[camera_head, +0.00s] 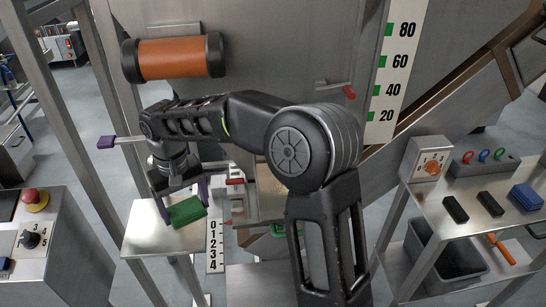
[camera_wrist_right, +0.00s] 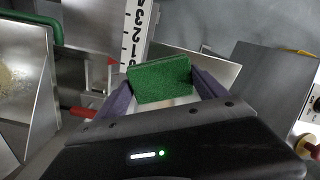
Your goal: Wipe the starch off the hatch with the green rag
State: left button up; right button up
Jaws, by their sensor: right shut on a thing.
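The green rag (camera_head: 188,211) is between the purple fingers of my right gripper (camera_head: 183,205), above the small steel table at the left. In the right wrist view, the rag (camera_wrist_right: 160,80) spans between the fingers of the right gripper (camera_wrist_right: 163,92), which is shut on it. A metal panel with beige, starch-like specks, probably the hatch (camera_wrist_right: 35,98), is at the left of the wrist view, apart from the rag. In the head view, my right arm hides much of that area; a speckled strip (camera_head: 268,196) shows beside it. My left gripper is not in view.
The small steel table (camera_head: 140,237) stands below the rag, beside a 0-4 scale (camera_head: 215,245). An orange cylinder (camera_head: 172,58) and a red-handled lever (camera_head: 348,91) are above. A shelf (camera_head: 455,236) with blocks and a grey bin (camera_head: 440,262) is at right; a control box (camera_head: 40,235) at left.

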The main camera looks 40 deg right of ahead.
pick_arm(q)
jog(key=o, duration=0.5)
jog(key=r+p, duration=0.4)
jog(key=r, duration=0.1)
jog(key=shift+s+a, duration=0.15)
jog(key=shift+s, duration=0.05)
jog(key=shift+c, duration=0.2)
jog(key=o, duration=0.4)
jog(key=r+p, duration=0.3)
jog(key=p, duration=0.1)
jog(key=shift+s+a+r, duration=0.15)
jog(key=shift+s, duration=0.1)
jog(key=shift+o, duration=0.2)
pick_arm(e)
jog(key=s+d+r+m, duration=0.4)
jog(key=d+m, duration=0.3)
jog(key=d, duration=0.3)
jog(key=s+d+r+m, duration=0.4)
jog(key=d+m, duration=0.4)
jog(key=d, duration=0.2)
jog(key=shift+s+d+r, duration=0.15)
jog(key=shift+s+d, duration=0.2)
jog(key=shift+s, duration=0.2)
